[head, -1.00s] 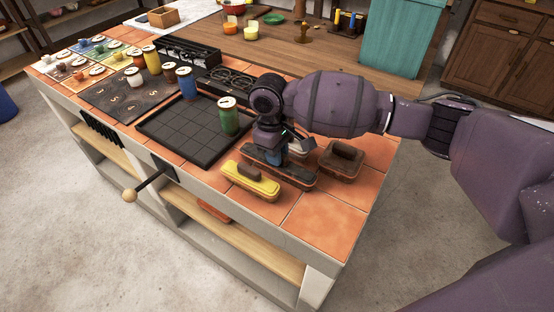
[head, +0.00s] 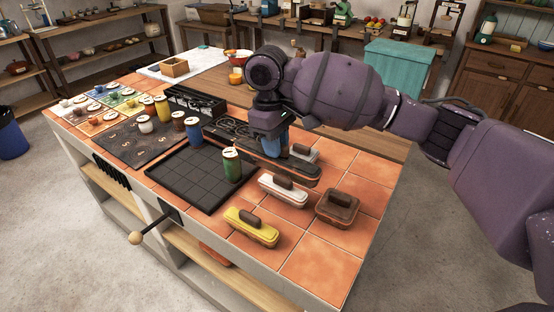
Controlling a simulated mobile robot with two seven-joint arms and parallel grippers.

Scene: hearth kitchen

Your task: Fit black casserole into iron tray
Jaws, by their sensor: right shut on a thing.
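The black casserole (head: 296,172) is a long dark block with rounded ends. My right gripper (head: 272,146) is shut on it from above and partly hides its top. It appears raised above the counter, behind the white casserole. The iron tray (head: 182,188) is a flat, black, gridded tray to the left of it on the tiled counter. Its grid looks empty. My left gripper is not in view.
A white casserole (head: 291,194), a yellow one (head: 262,232) and a brown one (head: 328,211) sit on the orange tiles in front and to the right. A black rack (head: 196,104) stands behind. Tiles at the front right are clear.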

